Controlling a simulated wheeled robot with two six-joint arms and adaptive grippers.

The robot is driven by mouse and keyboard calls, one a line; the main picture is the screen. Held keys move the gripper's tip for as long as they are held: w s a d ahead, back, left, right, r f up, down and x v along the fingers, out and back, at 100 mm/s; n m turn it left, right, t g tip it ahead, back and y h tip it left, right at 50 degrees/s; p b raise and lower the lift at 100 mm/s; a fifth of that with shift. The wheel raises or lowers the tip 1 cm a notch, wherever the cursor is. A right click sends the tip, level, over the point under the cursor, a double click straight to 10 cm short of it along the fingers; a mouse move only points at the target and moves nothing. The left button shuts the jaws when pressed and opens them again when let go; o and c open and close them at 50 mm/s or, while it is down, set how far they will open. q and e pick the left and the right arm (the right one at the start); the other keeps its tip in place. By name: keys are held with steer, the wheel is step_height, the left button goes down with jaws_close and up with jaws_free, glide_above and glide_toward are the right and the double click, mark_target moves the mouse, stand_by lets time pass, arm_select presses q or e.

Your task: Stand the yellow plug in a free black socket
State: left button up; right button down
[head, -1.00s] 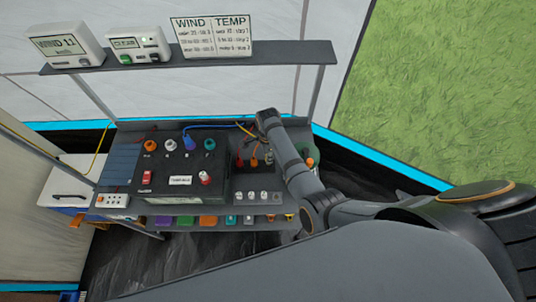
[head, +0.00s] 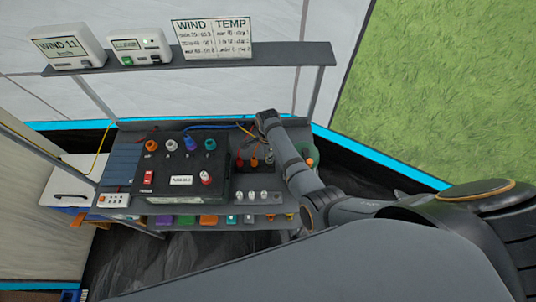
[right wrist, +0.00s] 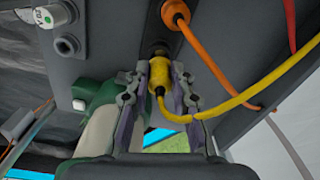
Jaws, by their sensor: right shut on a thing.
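In the right wrist view my right gripper (right wrist: 158,84) is shut on the yellow plug (right wrist: 158,70), with one finger on each side. Its yellow cable (right wrist: 235,100) bends away to the right. The plug's front end meets a black socket (right wrist: 158,48) on a dark strip; I cannot tell how deep it sits. In the head view my right arm reaches over the bench's right side, and its wrist hides the gripper and plug. A bit of yellow cable (head: 245,128) shows there. My left gripper is out of view.
An orange plug (right wrist: 175,13) occupies the neighbouring place on the strip. Orange and red cables run close by on the right. A black power box (head: 160,190) with coloured knobs stands left of my arm. A shelf (head: 190,58) with displays spans above the bench.

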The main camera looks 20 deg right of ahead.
steer(key=shift+f+b, duration=0.95)
steer(key=shift+f, duration=0.55)
steer(key=c, duration=1.1)
jaws_free()
steer(key=shift+r, duration=0.1)
step_height(320, 180, up, 7)
steer(key=shift+r, duration=0.15)
